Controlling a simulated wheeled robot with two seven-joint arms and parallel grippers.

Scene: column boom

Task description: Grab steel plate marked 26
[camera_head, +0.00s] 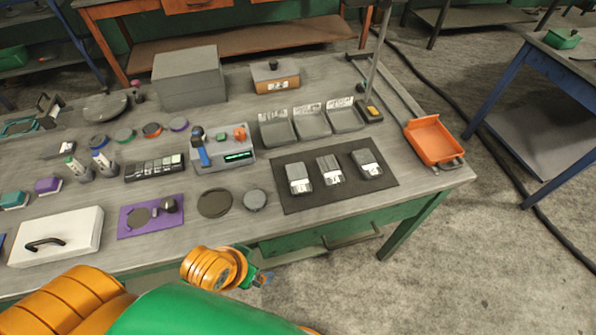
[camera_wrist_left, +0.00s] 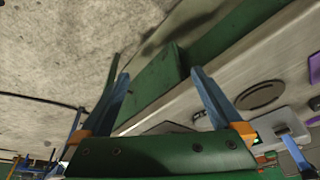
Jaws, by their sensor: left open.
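Three grey metal plates lie in a row on a dark mat (camera_head: 290,205) near the table's front right: a left plate (camera_head: 299,178), a middle plate (camera_head: 329,171) and a right plate (camera_head: 367,164). Each has a pale label, too small to read, so I cannot tell which is marked 26. My left gripper (camera_head: 264,279) is low in front of the table's front edge, left of and below the mat. Its blue fingers are spread and empty in the left wrist view (camera_wrist_left: 160,74). My right gripper is out of view.
Three grey trays (camera_head: 311,124) with labels stand behind the mat. An orange tray (camera_head: 433,141) is at the right corner, and a thin post rises behind the trays. Dark (camera_head: 215,203) and grey (camera_head: 255,199) discs lie left of the mat. A drawer handle (camera_head: 352,238) projects below.

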